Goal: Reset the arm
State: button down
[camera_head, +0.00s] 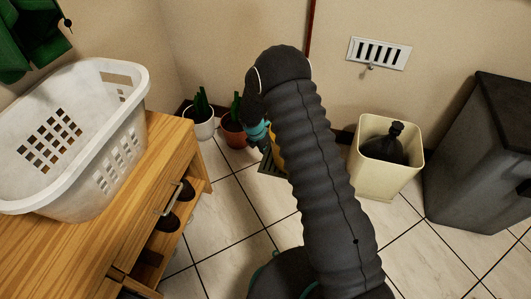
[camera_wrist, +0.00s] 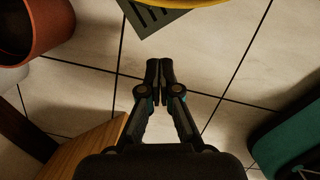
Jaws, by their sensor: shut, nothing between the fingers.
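My gripper (camera_wrist: 160,70) is in the wrist view, pointing down over the tiled floor. Its two fingers are shut against each other with nothing between them. In the head view my arm, in a dark ribbed sleeve, rises through the middle and bends over at the top.
Potted plants (camera_head: 234,134) stand by the wall. A cream bin (camera_head: 376,178) holds a black bag.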

jog(key=shift+v, duration=2.05)
jog(key=s+d+m+g, duration=0.2)
jog(key=s+m, duration=0.4)
jog(key=m, duration=0.1)
jog(key=s+d+r+m+t, duration=0.2)
jog(key=s+d+r+m, duration=0.2)
jog(key=s+r, duration=0.6)
jog(key=s+d+r+m+t+y+p, duration=0.1)
jog(key=s+d+r+m, duration=0.3)
jog(key=s+r+m, duration=0.5)
jog(key=s+d+r+m+t+y+p, duration=0.1)
jog(key=s+d+r+m, duration=0.4)
jog(key=s+r, duration=0.6)
notch_tip(320, 180, up, 12)
jog(key=shift+s+f+m+t, duration=0.15)
jog(key=shift+s+m+t, duration=0.05)
jog(key=shift+m+t, duration=0.6)
